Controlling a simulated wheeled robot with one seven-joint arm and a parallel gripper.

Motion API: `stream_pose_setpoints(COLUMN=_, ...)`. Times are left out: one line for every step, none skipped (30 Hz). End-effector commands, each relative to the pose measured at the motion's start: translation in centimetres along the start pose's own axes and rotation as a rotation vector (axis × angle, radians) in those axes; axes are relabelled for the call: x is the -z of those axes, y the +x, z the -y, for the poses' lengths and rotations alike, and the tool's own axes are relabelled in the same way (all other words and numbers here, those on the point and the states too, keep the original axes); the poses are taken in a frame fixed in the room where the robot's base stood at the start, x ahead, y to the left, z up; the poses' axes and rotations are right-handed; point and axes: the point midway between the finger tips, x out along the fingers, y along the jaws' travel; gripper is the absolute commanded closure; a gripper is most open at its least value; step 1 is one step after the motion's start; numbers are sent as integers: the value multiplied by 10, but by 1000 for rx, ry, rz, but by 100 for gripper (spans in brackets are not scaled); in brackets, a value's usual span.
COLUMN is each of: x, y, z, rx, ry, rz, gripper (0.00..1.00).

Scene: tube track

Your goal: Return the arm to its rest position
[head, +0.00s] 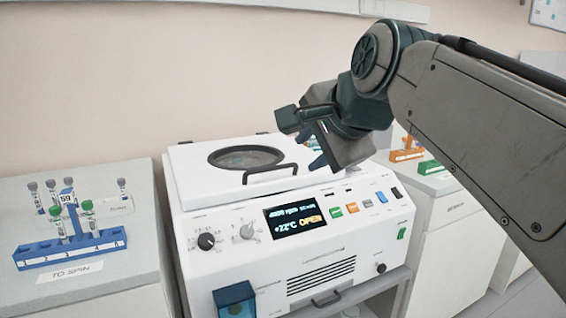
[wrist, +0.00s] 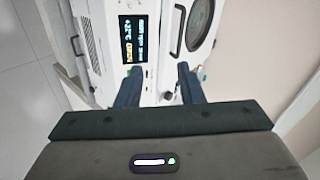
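My arm reaches in from the right in the head view and bends down at the wrist. My gripper (head: 316,152) hangs above the right part of the centrifuge (head: 335,245), clear of its front panel as far as I can tell. In the wrist view my gripper (wrist: 157,76) has two dark blue fingers spread apart with nothing between them. The centrifuge lid (head: 205,180) looks lowered, with a round window and a black handle. The display (head: 295,220) reads OPEN.
A blue rack (head: 70,250) with several tubes stands on the left cabinet by a "TO SPIN" label (head: 70,272). An orange rack (head: 406,155) and a green rack (head: 430,167) stand on the right cabinet, partly behind my arm. A wall is behind.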

Motion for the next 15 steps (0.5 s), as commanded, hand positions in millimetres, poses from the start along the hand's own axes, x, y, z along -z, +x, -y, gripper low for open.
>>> stream_pose_setpoints(x=3, y=-2, z=0, rx=-22, ry=-24, rz=-2, gripper=66)
stream_pose_setpoints(x=4, y=-1, z=-3, rx=-34, ry=-41, rz=-3, gripper=66)
stream_pose_setpoints(x=6, y=0, z=-7, rx=-52, ry=-67, rz=-4, gripper=66)
stream_pose_setpoints(x=7, y=0, z=-10, rx=-66, ry=-88, rz=-4, gripper=66)
stream_pose_setpoints(x=8, y=0, z=-14, rx=-82, ry=-111, rz=-4, gripper=66)
stream_pose_setpoints(x=10, y=1, z=-19, rx=-104, ry=-142, rz=-3, gripper=66)
stream_pose_setpoints(x=11, y=0, z=-23, rx=-122, ry=-169, rz=-2, gripper=66)
stream_pose_setpoints(x=13, y=0, z=-28, rx=-143, ry=-198, rz=0, gripper=66)
stream_pose_setpoints(x=16, y=0, z=-36, rx=-174, ry=-241, rz=4, gripper=66)
stream_pose_setpoints(x=17, y=0, z=-42, rx=-198, ry=-276, rz=10, gripper=66)
stream_pose_setpoints(x=18, y=-1, z=-49, rx=-224, ry=-313, rz=18, gripper=66)
stream_pose_setpoints(x=19, y=-2, z=-59, rx=-258, ry=-364, rz=29, gripper=66)
stream_pose_setpoints(x=20, y=-3, z=-67, rx=-284, ry=-403, rz=38, gripper=66)
stream_pose_setpoints(x=21, y=-5, z=-75, rx=-309, ry=-440, rz=50, gripper=66)
stream_pose_setpoints(x=22, y=-7, z=-86, rx=-342, ry=-490, rz=68, gripper=66)
